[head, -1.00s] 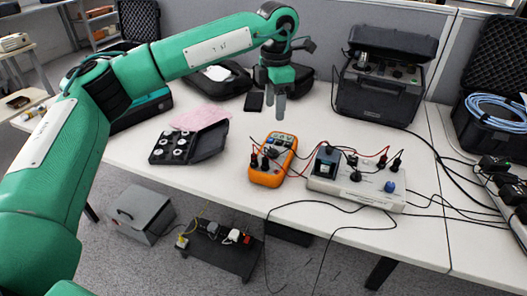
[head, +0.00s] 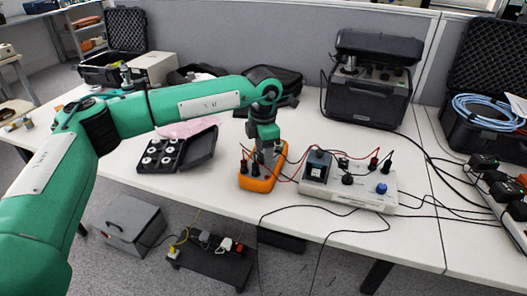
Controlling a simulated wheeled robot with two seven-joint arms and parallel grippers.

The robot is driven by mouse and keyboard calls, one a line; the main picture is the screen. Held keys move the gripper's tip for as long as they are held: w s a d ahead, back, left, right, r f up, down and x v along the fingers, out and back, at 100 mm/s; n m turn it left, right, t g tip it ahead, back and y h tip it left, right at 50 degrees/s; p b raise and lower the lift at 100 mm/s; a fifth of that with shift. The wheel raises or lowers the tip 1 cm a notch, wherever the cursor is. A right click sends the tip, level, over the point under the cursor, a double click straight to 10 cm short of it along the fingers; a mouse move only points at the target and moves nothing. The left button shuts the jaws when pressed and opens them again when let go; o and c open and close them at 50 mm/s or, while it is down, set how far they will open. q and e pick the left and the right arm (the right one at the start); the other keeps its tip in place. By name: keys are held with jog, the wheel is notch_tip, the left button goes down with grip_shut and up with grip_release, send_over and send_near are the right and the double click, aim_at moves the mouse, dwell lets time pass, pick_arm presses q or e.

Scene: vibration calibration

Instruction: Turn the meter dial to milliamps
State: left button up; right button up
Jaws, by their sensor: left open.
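The orange multimeter (head: 262,181) lies on the white table (head: 225,196) near its front edge. My right gripper is not in view.
Right of the meter stands a grey calibration box (head: 345,187) with a blue knob, joined by red and black leads. An open black case (head: 177,153) with round parts lies left. A black instrument (head: 368,80) stands at the back right.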

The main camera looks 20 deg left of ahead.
pick_arm(q)
jog(key=c, duration=1)
jog(key=m, duration=0.4)
jog(key=shift+m, duration=1.8)
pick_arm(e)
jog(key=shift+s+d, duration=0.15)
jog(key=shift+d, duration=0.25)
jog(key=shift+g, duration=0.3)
pick_arm(q)
jog(key=o, duration=1)
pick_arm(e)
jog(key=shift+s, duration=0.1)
